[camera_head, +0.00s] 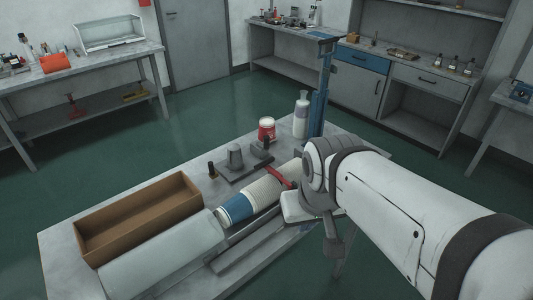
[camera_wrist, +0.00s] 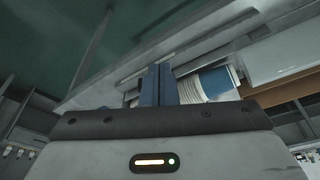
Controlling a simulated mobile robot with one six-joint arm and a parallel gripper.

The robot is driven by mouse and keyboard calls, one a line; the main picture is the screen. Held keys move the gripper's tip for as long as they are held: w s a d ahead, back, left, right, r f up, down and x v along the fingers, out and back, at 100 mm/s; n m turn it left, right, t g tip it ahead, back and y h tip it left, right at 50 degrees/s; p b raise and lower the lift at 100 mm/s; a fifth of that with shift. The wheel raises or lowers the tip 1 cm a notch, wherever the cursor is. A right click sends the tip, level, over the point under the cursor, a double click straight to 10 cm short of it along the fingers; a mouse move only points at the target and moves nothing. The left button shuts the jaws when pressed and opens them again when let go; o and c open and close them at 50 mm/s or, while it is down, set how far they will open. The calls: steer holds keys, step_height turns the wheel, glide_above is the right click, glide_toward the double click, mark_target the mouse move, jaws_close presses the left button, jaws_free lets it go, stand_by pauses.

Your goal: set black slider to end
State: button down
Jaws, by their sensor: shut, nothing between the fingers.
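A row of nested paper cups, blue at one end (camera_head: 237,208) and pale ribbed at the other (camera_head: 265,188), lies along a trough on the grey table. A dark rail (camera_head: 255,233) runs beside the cups on the near side. I cannot clearly make out a black slider; my arm hides part of the rail's far end. My gripper's fingers (camera_wrist: 160,86) are blue, pressed together and empty in the wrist view. The cups (camera_wrist: 215,82) show just right of and beyond them. In the head view the fingers are not clearly visible.
A brown open box (camera_head: 140,216) and a pale cylinder (camera_head: 165,258) occupy the table's left. A grey forming block with a cone (camera_head: 235,155) and black knobs stands behind the cups. A red can (camera_head: 266,128), a white bottle (camera_head: 301,115) and a blue post (camera_head: 320,95) stand at the back.

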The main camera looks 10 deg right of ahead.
stand_by(0.4)
steer(key=c, duration=1.9)
jaws_free()
steer(key=shift+w+r, duration=0.15)
steer(key=shift+w, duration=0.2)
steer(key=o, duration=0.4)
steer(key=w+m+g, duration=0.1)
steer(key=w+m, duration=0.3)
steer(key=w, duration=0.1)
steer(key=w+m+g, duration=0.1)
steer(key=w+m, duration=0.1)
steer(key=shift+w+d+r+g+h+p, duration=0.15)
steer(key=shift+w+r+g+h+p, duration=0.15)
steer(key=shift+w+r+p, duration=0.1)
steer(key=shift+o, duration=0.2)
steer(key=w+f+m+g, duration=0.3)
steer(key=w+m, duration=0.3)
steer(key=w, duration=0.2)
steer(key=x, duration=0.5)
steer(key=p+x, duration=0.1)
steer(key=x, duration=0.1)
steer(key=shift+s+d+f, duration=0.15)
steer(key=shift+d, duration=0.1)
steer(key=shift+c, duration=0.2)
jaws_close()
